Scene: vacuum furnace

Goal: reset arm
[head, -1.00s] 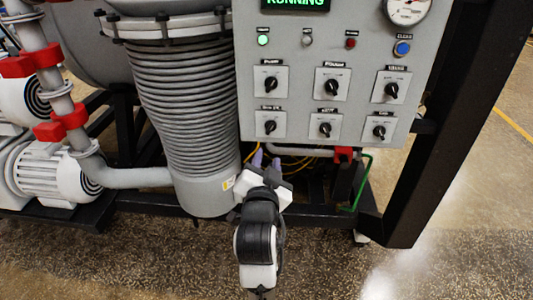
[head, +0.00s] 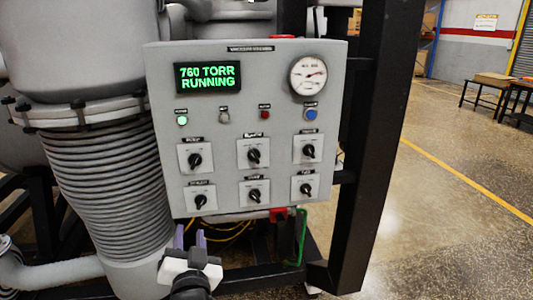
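My gripper (head: 190,237) is at the bottom of the head view, below the control panel (head: 300,232) and in front of the furnace's lower frame. Its two purple fingers point up and stand apart with a narrow gap, and nothing shows between them. My arm below it runs out of the picture. The grey panel carries a green display (head: 208,77) reading "760 TORR RUNNING", a round gauge (head: 308,75), a lit green lamp (head: 182,121), a red button, a blue button (head: 310,115) and two rows of black knobs (head: 254,156).
A ribbed grey column (head: 110,190) stands left of the panel, close to my gripper. A black frame post (head: 365,150) stands to the right. Yellow and green hoses hang under the panel. The floor (head: 450,240) at the right is clear, with tables (head: 490,85) far back.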

